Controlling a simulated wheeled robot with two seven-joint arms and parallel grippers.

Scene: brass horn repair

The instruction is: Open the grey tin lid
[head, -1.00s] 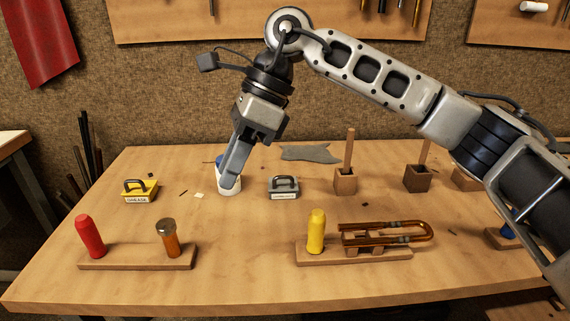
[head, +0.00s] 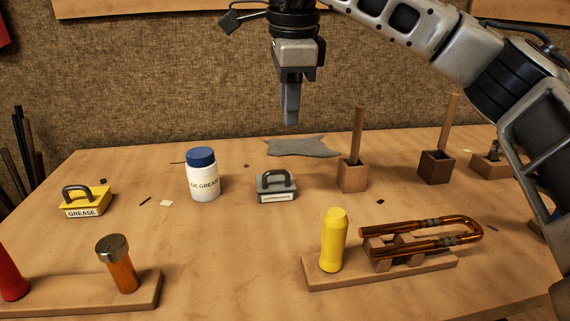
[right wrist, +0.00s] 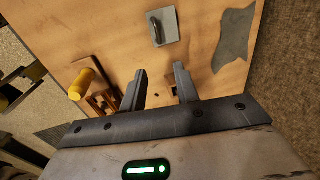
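The grey tin (head: 276,194) stands on the workbench, with a dark arched handle on its lid (head: 276,181) and a white label on its front. The lid sits on the tin. In the right wrist view the grey tin (right wrist: 165,28) shows from above, beyond the fingertips. My right gripper (head: 291,122) hangs in the air above the tin and apart from it, fingers pointing down. In the right wrist view my right gripper (right wrist: 159,72) is open with nothing between its fingers. My left gripper is not in view.
A white grease jar with blue lid (head: 203,178) stands left of the tin, and a yellow grease tin (head: 87,205) farther left. A grey cloth (head: 303,147) lies behind. A wooden block with a stick (head: 353,178) stands right. A yellow handle (head: 333,240) and brass tube (head: 440,238) are in front.

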